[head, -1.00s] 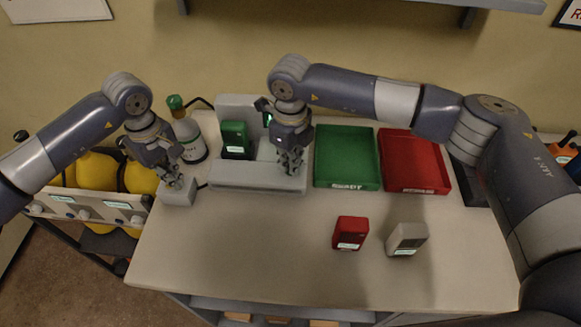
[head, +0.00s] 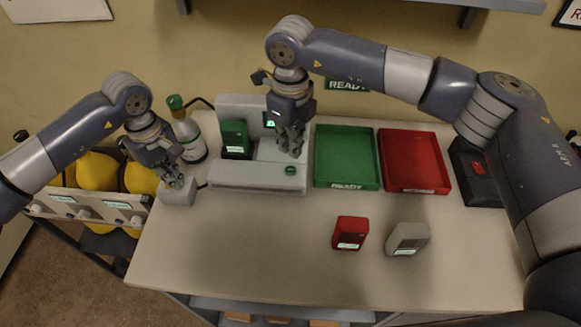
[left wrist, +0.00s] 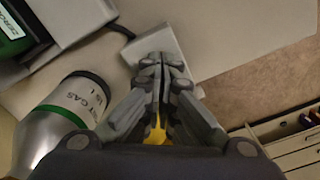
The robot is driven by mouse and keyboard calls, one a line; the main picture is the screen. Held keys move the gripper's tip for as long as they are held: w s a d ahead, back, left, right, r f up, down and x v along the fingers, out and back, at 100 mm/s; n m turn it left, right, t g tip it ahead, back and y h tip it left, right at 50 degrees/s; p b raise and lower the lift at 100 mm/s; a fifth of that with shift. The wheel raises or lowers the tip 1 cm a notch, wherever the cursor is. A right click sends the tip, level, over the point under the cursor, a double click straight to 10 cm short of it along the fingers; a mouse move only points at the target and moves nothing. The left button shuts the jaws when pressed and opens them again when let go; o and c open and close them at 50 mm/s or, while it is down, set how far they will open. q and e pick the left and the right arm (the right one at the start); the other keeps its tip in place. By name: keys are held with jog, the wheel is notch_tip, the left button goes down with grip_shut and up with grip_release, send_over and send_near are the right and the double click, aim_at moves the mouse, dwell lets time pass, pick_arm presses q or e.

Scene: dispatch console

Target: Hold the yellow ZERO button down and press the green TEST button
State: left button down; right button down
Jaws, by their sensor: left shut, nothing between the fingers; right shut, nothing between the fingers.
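My left gripper (head: 177,184) is shut, its fingertips at the top of a small grey box (head: 178,197) at the table's left. The box also shows in the left wrist view (left wrist: 158,43), just past the fingertips. The yellow ZERO button is hidden, and I cannot tell whether it is pressed. A yellow patch (left wrist: 157,133) shows between the finger links; I cannot tell what it is. The green TEST button (head: 290,170) is on the front ledge of the grey station (head: 240,177). My right gripper (head: 292,152) is shut and empty, above and behind that button, apart from it.
A green handheld unit (head: 235,138) stands in the station beside a lit screen (head: 269,121). A gas bottle (head: 190,135) stands behind the box. Green (head: 346,186) and red (head: 416,189) trays are to the right. Red (head: 350,231) and grey (head: 408,237) units lie in front.

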jog(key=shift+r, duration=0.2)
